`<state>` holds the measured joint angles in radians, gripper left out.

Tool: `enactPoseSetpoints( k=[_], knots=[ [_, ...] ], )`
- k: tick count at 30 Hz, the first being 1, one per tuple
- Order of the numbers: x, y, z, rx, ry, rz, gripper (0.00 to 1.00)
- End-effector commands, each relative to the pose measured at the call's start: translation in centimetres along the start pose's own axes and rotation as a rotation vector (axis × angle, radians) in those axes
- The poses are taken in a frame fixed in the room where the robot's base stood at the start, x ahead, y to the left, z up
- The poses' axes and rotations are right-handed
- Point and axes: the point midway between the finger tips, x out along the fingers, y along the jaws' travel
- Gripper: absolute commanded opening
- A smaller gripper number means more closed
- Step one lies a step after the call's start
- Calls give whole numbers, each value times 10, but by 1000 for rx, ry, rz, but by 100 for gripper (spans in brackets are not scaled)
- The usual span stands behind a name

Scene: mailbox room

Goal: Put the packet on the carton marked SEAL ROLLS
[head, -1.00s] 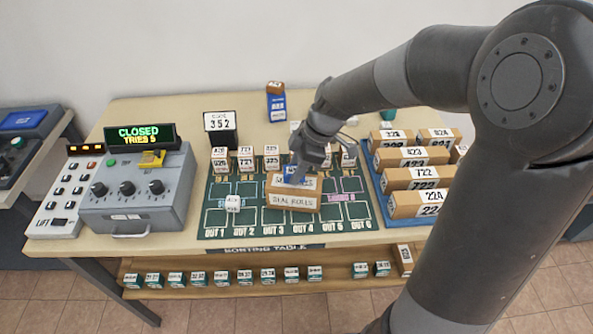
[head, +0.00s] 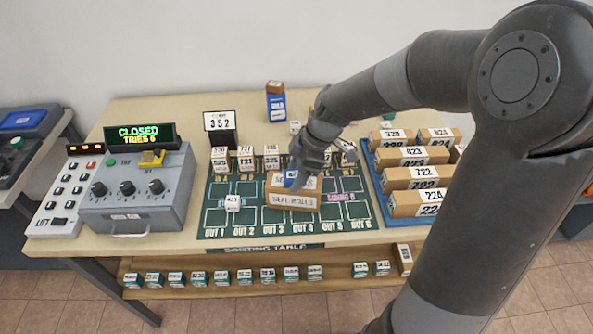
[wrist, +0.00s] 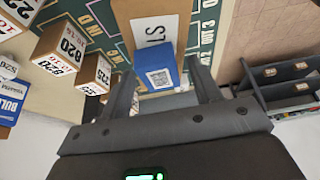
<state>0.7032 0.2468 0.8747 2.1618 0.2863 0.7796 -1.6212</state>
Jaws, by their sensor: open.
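The blue packet (head: 291,179), with a white printed label, is on top of the brown carton marked SEAL ROLLS (head: 276,190) on the green sorting mat. In the wrist view the packet (wrist: 155,68) rests on the carton (wrist: 130,14), near its edge. My gripper (head: 297,181) is over the carton, pointing down. In the wrist view my gripper (wrist: 161,76) is open, with one finger on each side of the packet. A gap shows beside the fingers. In the head view the gripper hides part of the packet and the carton's top.
Small numbered boxes (head: 245,158) stand in a row behind the carton. A blue tray (head: 385,213) of numbered cartons is at the right. A grey control box (head: 140,200) with a CLOSED display is at the left. A small white box (head: 232,203) stands left of the carton.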

Motion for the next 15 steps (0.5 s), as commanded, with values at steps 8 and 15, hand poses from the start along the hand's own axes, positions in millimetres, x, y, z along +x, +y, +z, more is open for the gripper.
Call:
enactPoseSetpoints(
  k=[8, 15],
  knots=[
    [-22, 1, 0, 1, -3, 4, 58],
    [-70, 1, -1, 1, -3, 6, 58]
  ],
)
